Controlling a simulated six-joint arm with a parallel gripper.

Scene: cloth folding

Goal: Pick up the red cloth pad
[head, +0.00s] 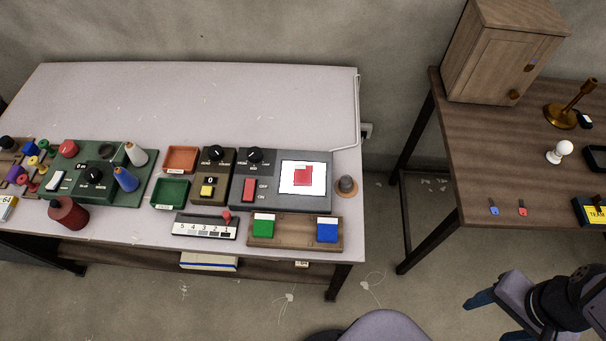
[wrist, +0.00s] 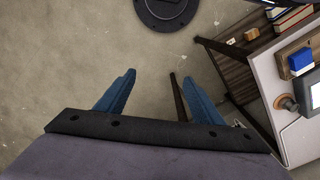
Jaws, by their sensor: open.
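A red square patch (head: 303,175) shows on the white panel (head: 288,188) of a grey machine on the left table. I cannot tell whether it is the cloth pad lying there or a picture on a screen. A green pad (head: 263,230) and a blue pad (head: 327,233) sit on a wooden tray (head: 295,233) in front of the machine. The blue pad also shows in the wrist view (wrist: 300,61). My gripper (head: 490,288) is at the lower right of the head view, over the floor and away from the left table. Its blue fingers (wrist: 158,79) are apart and empty.
A grey knob (head: 347,185) stands at the left table's right edge. Red (head: 180,159) and green (head: 170,192) bins, a control box (head: 212,177) and spools crowd the table's front. The table's back is clear. A brown table (head: 480,150) with a wooden cabinet (head: 502,50) stands right.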

